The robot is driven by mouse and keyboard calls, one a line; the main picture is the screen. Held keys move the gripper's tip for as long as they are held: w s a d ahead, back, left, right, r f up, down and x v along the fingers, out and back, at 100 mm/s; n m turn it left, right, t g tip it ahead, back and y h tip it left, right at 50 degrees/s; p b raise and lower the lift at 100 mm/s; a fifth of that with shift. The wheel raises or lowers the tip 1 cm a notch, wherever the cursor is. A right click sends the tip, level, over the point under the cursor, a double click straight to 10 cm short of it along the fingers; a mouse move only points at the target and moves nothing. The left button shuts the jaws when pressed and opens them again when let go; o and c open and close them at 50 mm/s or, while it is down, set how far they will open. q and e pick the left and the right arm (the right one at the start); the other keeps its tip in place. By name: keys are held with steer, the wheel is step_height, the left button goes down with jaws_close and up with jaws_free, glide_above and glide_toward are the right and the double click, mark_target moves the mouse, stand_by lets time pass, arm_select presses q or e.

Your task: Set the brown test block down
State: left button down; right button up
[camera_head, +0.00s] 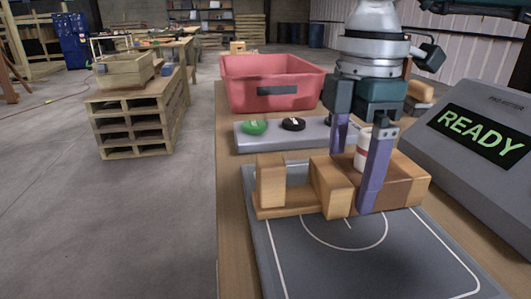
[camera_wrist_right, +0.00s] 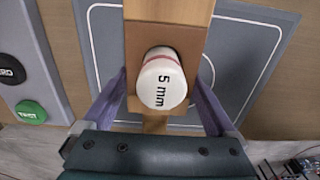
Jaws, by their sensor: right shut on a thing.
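The brown test block (camera_head: 398,190) is in my right gripper (camera_head: 358,168) above the grey marked plate (camera_head: 400,250). It has a darker brown part and lighter wooden parts. In the right wrist view the purple fingers of the right gripper (camera_wrist_right: 165,95) stand on either side of the darker brown part (camera_wrist_right: 134,65). A white cylinder (camera_wrist_right: 163,85) with a red stripe and "5 mm" on it stands on the block between the fingers. I cannot tell whether the block's underside touches the plate. My left gripper is not in view.
A red bin (camera_head: 238,92) stands behind on the bench. In front of it is a grey strip (camera_head: 272,136) with green (camera_head: 254,127) and black (camera_head: 293,124) buttons. A grey display (camera_head: 470,150) reading "READY" is at the right. The plate's front part is clear.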

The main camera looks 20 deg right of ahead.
mark_target(349, 168)
steer(key=shift+a, duration=0.2)
steer(key=o, duration=1.4)
steer(key=shift+f, duration=0.15)
steer(key=shift+o, duration=0.2)
steer(key=shift+r, duration=0.45)
step_height(349, 168, up, 12)
steer(key=p, duration=0.1)
steer(key=shift+f, duration=0.25)
